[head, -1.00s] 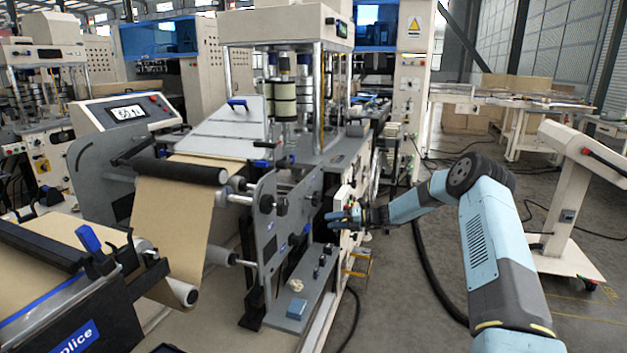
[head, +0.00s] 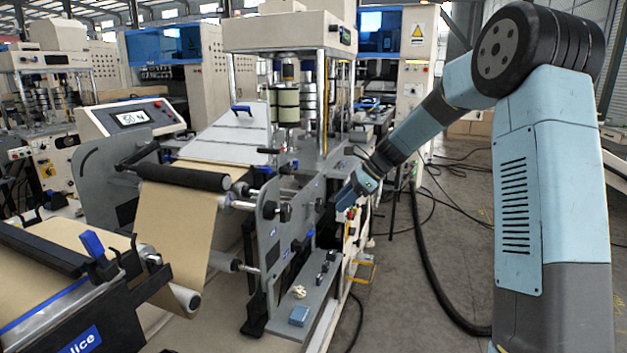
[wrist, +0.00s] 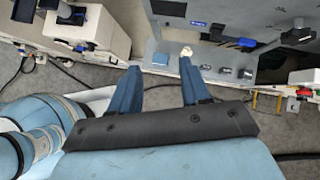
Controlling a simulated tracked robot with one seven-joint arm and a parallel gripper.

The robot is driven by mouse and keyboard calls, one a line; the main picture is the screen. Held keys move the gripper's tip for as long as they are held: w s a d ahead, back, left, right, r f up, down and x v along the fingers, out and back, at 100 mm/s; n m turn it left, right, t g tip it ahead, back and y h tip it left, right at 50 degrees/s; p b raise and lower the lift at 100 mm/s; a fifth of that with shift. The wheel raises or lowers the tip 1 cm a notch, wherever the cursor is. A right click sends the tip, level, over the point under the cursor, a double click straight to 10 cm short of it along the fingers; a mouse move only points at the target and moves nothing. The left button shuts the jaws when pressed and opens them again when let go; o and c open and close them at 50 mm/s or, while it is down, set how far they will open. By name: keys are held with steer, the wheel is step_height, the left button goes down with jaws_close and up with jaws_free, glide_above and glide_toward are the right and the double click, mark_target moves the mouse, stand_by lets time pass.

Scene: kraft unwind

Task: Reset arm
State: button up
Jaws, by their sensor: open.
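My gripper (head: 350,194) is in front of the machine's side panel in the head view, to the right of the grey roller plate. My arm rises from the lower right, bends at a high black elbow and slopes down to the gripper. In the wrist view my gripper (wrist: 158,82) shows two blue fingers spread apart. No object shows between them. The fingers point toward a grey ledge on the machine, which lies beyond the tips.
The grey ledge (head: 312,305) carries a small blue block (head: 299,316), a crumpled pale piece (head: 299,292) and several dark knobs. Brown kraft web (head: 178,225) runs over rollers at left. A black hose (head: 425,255) lies on the open floor right of the machine.

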steer(key=s+d+r+n+t+h, duration=0.1)
steer(key=s+d+r+n+h, duration=0.3)
steer(key=s, duration=0.6)
steer(key=s+d+r+n+t+h, duration=0.1)
steer(key=s+d+r+n, duration=0.1)
steer(key=s+r+n, duration=0.55)
steer(key=s+d+n+t+h, duration=0.1)
steer(key=s+d+n, duration=0.2)
steer(key=s, duration=0.8)
steer(key=s+d+n+t+h, duration=0.2)
steer(key=s+d, duration=0.3)
steer(key=s, duration=0.6)
steer(key=shift+s+d+f+n, duration=0.25)
steer(key=shift+d+n, duration=0.1)
steer(key=shift+n, duration=0.5)
steer(key=shift+w, duration=0.1)
